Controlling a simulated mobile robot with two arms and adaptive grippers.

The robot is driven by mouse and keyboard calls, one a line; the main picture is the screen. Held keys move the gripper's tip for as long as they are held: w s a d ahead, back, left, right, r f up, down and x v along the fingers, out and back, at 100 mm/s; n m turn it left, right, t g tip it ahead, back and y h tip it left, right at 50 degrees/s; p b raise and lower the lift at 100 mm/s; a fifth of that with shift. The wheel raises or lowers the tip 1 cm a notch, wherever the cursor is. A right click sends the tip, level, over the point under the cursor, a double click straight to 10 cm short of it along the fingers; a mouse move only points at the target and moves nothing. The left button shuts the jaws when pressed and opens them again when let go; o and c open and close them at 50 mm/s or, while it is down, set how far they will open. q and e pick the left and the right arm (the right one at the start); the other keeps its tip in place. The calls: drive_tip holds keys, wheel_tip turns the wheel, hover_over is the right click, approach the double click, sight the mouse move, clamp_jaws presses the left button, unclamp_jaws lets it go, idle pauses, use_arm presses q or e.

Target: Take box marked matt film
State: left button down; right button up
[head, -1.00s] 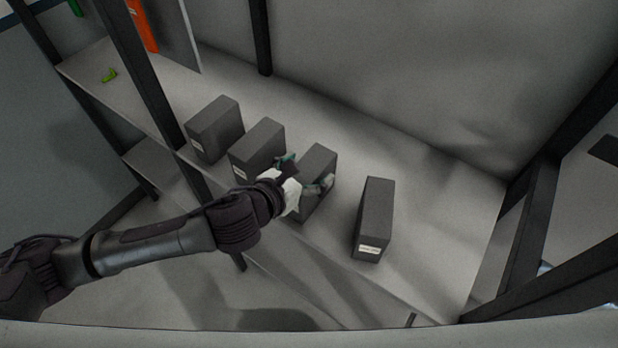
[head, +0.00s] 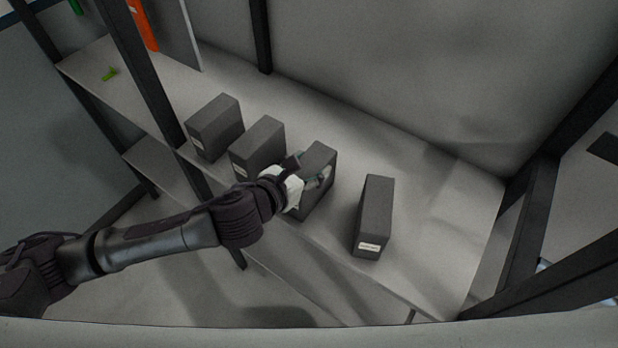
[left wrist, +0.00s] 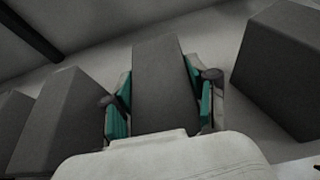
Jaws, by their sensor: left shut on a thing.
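Several dark grey upright boxes stand in a row on the shelf. My left gripper (head: 308,177) is shut on the third box from the left (head: 321,160), with a finger on each of its sides. The left wrist view shows this gripped box (left wrist: 160,85) between the teal finger pads. Its label is hidden behind the gripper, so I cannot tell whether it is the matt film box. The rightmost box (head: 375,208) has a white label low on its front, too small to read. The other two boxes (head: 258,143) (head: 214,126) stand to the left, also with small white labels. My right gripper is not in view.
The grey shelf (head: 440,235) has free room right of the rightmost box and behind the row. Dark posts (head: 140,75) stand at the front left and right.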

use_arm(q)
drive_tip(key=shift+f, duration=0.1)
drive_tip(key=shift+r, duration=0.55)
wheel_tip(320, 180, up, 3)
drive_tip(key=shift+f+b, duration=0.1)
drive_tip(key=shift+b, duration=0.5)
drive_tip(key=s+r+p, duration=0.5)
drive_tip(key=s+r, duration=0.2)
drive_tip(key=s, duration=0.4)
drive_tip(key=shift+s+r, duration=0.15)
drive_tip(key=shift+s, duration=0.2)
